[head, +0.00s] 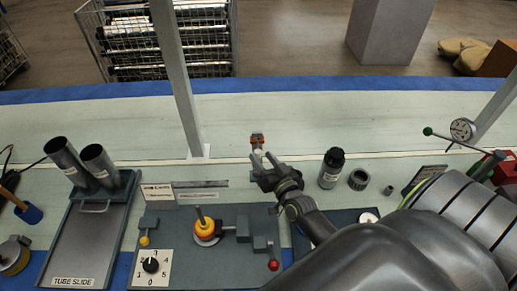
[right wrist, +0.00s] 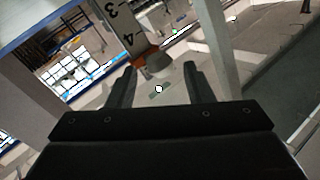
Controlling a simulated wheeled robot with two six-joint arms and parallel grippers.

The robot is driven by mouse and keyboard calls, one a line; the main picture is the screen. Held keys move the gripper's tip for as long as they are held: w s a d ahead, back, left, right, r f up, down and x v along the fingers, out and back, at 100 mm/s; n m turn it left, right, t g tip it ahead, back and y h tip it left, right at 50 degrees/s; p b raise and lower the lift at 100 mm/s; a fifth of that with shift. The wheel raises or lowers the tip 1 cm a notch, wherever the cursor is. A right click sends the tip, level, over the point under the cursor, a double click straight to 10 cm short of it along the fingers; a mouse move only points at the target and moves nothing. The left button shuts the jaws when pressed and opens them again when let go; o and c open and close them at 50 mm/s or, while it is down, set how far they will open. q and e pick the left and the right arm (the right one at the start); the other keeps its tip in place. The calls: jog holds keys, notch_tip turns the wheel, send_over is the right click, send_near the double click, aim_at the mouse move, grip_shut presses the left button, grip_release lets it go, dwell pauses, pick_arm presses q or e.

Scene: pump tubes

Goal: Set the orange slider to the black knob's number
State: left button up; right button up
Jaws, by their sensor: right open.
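The orange slider (head: 257,138) is small in the head view, just beyond my right gripper (head: 264,157). In the right wrist view the orange slider (right wrist: 145,54) sits on a pale scale (right wrist: 115,22) marked 3 and 4, just past the 4. Its grey grip (right wrist: 160,66) shows between the tips of my open, empty right gripper (right wrist: 159,72), seemingly a little beyond them. The black knob (head: 151,265) is on a white dial plate numbered 0 to 5, at the lower left of the head view. My left gripper is out of view.
A grey post (head: 178,80) rises left of the slider. A black-capped bottle (head: 331,170) and dark ring (head: 358,180) stand right of my gripper. A panel with a yellow-orange knob (head: 206,228) and red-ended lever (head: 273,265) lies nearer. Two dark tubes (head: 98,160) stand left.

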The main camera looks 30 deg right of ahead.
aim_at(261, 156)
jog(key=shift+w+d, duration=0.15)
jog(key=shift+w, duration=1.5)
grip_shut()
